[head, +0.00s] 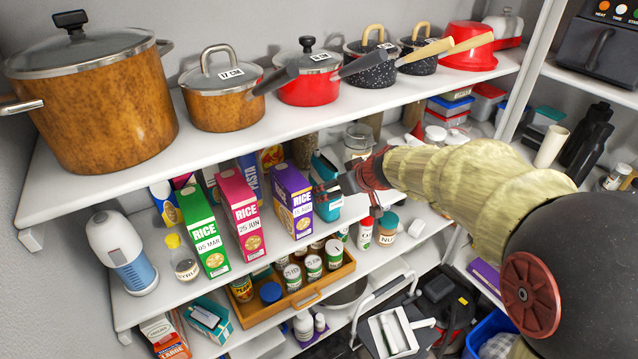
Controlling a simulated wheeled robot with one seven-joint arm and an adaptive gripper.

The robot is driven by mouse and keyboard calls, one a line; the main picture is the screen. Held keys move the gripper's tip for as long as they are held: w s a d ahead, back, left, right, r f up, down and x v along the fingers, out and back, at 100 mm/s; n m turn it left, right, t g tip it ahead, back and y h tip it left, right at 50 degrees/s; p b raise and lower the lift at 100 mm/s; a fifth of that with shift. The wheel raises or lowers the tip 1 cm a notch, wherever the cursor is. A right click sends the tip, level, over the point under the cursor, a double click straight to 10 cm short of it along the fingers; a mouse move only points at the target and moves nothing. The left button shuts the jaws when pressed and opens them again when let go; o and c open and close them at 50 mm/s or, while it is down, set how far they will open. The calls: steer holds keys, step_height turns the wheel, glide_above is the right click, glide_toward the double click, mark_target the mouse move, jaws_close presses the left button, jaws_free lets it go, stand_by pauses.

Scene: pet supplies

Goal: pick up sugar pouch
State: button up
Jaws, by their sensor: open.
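A teal packet (329,206) stands on the middle shelf, right of the purple rice box; it looks like a pouch, but I cannot read its label or confirm that it is the sugar pouch. My gripper (336,187) reaches in from the right, just in front of the packet, and covers part of it. The jaws are open. I cannot tell whether a finger touches the packet.
Green (204,232), pink (241,213) and purple (292,200) rice boxes stand left of my gripper. A wooden crate (305,294) of cans is below. Jars (387,229) stand to the right. The upper shelf (250,140) with pots overhangs closely.

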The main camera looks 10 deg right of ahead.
steer(key=shift+w+r+p+x, duration=0.15)
steer(key=shift+p+x, duration=0.25)
steer(key=shift+x, duration=1.6)
steer(key=shift+w+r+p+x, duration=0.15)
steer(key=shift+p+x, duration=0.25)
steer(key=shift+x, duration=1.55)
steer(key=shift+d, duration=0.15)
steer(key=shift+c, duration=1.3)
steer(key=c, duration=1.1)
steer(key=shift+r, duration=0.1)
steer(key=shift+c, duration=0.2)
